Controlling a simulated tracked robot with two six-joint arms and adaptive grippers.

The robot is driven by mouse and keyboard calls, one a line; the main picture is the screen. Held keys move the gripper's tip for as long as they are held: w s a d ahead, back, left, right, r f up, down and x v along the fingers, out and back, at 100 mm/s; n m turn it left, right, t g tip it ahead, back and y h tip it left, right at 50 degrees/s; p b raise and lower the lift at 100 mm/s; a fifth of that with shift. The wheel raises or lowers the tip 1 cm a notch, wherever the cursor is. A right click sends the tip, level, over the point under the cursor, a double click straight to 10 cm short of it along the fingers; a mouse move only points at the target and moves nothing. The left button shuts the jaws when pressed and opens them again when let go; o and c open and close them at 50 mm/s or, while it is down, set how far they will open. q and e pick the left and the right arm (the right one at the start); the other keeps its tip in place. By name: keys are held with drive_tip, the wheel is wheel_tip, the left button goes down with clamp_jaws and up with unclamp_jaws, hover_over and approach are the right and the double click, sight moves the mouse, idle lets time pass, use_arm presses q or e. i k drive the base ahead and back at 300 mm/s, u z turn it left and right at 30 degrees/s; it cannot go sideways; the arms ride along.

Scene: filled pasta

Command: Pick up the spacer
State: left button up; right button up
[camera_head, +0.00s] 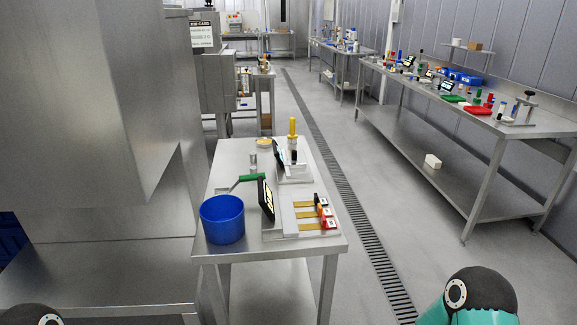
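I cannot tell for certain which thing is the spacer. A small grey cylinder (253,162) stands at the left side of the small steel table (228,165), towards its back. A white fixture (287,218) with yellow strips and several red, orange and black pieces (326,212) sits at the front right of that table. A small dark display (265,198) stands at the fixture's left end. Neither gripper is in view. Only rounded joint parts of my own arms show at the bottom left and bottom right edges.
A blue bucket (222,219) stands at the table's front left, beside a green-handled tool (252,177). A yellow-topped tool (292,128) stands upright at the back. A large steel machine (95,110) fills the left. A long bench (440,110) lines the right wall. The floor between is clear.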

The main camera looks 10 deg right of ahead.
sight(254, 155)
drive_tip(key=u, duration=0.45)
drive_tip(key=i, duration=0.1)
drive_tip(key=z, duration=1.8)
drive_tip(key=i, duration=4.9)
drive_tip(key=u, duration=0.75)
